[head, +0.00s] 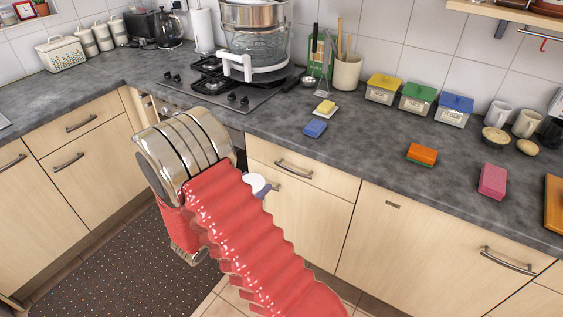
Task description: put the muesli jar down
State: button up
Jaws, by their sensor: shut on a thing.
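My arm's red ribbed sleeve and large metal joint fill the lower middle of the head view. My gripper and its jaws are hidden behind the arm. A small white rounded thing (254,183) with a grey-blue part beside it shows at the arm's right edge, in front of the cabinet fronts. The arm covers the rest of it, so I cannot tell whether it is the muesli jar. I see no other thing that I can name as that jar.
The grey worktop (380,150) is clear between the blue sponge (315,128) and the orange sponge (422,154). A pink sponge (492,181) lies farther right. Yellow-, green- and blue-lidded boxes (416,99) stand at the wall. A glass-bodied cooker (256,45) stands on the hob.

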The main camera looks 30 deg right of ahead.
jog(key=s+a+f+n+t+y, duration=0.1)
jog(key=a+f, duration=0.4)
jog(key=a, duration=0.5)
jog(key=shift+a+n+t+y, duration=0.15)
jog(key=shift+n+t+y, duration=0.45)
jog(key=shift+t, duration=0.5)
jog(key=shift+s, duration=0.1)
